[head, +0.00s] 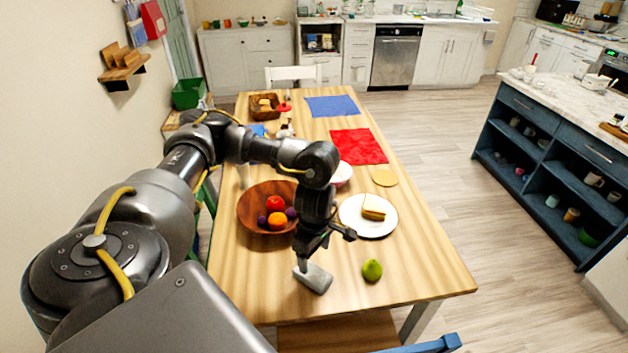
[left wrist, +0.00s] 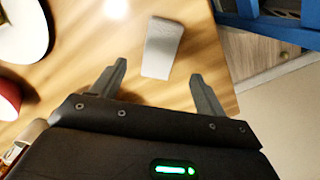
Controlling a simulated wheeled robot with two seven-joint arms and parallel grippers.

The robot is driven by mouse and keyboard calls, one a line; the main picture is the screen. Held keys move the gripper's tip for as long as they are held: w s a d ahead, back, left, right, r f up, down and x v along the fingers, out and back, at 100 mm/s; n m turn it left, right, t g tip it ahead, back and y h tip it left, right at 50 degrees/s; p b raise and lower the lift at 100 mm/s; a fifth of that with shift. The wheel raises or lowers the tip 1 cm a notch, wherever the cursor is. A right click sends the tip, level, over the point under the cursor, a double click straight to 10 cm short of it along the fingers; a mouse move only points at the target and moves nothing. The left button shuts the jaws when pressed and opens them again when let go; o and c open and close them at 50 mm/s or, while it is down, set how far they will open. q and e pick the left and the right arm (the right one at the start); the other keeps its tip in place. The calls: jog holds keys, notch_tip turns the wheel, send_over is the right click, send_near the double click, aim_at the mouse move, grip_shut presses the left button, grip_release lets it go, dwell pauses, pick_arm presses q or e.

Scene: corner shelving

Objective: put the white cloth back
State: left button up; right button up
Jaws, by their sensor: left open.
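A small pale grey-white folded piece (head: 315,279), which looks like the white cloth, lies on the near part of the wooden table. It also shows in the left wrist view (left wrist: 162,47), just beyond the fingertips and between their lines. My left gripper (head: 308,258) points down right over it, partly hiding its far end in the head view. In the left wrist view the two fingers (left wrist: 160,70) are spread wide with nothing between them. I cannot tell whether they touch the cloth. My right gripper is not in view.
A wooden fruit bowl (head: 250,220) stands left of my gripper. A white plate (head: 352,222) with a sandwich and a green fruit (head: 372,270) are to the right. Red (head: 358,146) and blue (head: 332,105) mats lie farther back. A blue chair (head: 430,345) is at the near edge.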

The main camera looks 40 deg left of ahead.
pick_arm(q)
notch_tip(320, 180, up, 3)
jog(key=shift+r, duration=0.2)
dwell(0.5)
